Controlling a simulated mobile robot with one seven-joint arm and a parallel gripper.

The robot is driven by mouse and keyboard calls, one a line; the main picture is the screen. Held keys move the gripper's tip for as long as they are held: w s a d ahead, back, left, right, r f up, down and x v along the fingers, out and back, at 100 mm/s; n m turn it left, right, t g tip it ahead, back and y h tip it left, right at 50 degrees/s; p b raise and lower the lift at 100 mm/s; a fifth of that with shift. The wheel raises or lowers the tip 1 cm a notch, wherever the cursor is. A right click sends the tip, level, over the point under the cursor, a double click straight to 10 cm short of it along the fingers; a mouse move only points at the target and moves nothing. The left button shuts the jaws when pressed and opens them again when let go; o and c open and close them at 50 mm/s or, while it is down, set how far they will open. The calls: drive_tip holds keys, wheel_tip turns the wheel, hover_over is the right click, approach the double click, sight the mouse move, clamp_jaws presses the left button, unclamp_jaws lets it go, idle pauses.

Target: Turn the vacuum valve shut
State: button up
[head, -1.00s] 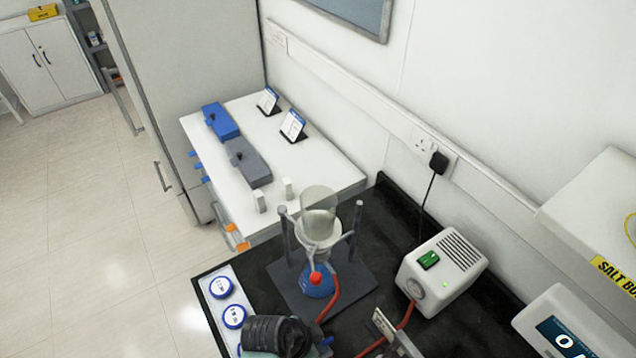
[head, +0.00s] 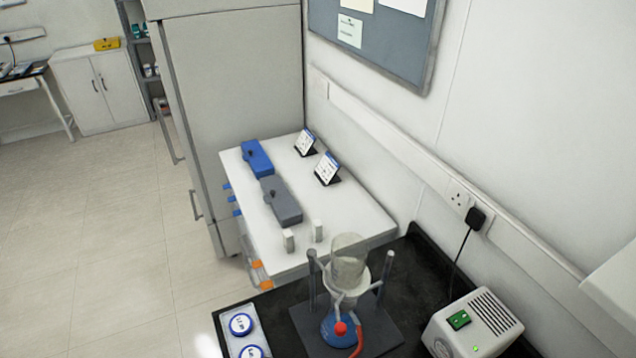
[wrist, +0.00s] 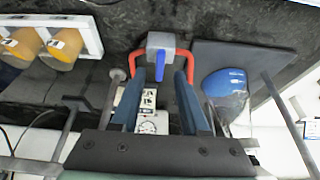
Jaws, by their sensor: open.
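The vacuum valve is a grey block (wrist: 160,41) with a blue lever (wrist: 160,66), in the wrist view at upper middle. A red tube (wrist: 187,60) leaves the block on both sides. The lever points down in the picture, across the tube's line. My gripper (wrist: 160,76) is open, with one finger on each side of the lever. I cannot tell whether either finger touches it. The valve and gripper are outside the head view. A blue flask (head: 334,330) with a red tube and glass funnel (head: 347,265) stands there; the flask also shows in the wrist view (wrist: 222,84).
A white pump (head: 462,340) with a green switch stands right of the flask. Stand rods (head: 386,275) rise beside the funnel. In the wrist view, a white tray (wrist: 97,38) with orange-filled jars is at upper left. A white bench (head: 350,222) lies behind.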

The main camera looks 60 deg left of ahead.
drive_tip(key=b+v, duration=0.1)
drive_tip(key=v, duration=0.9)
drive_tip(key=shift+r, duration=0.4)
drive_tip(key=shift+s, duration=0.1)
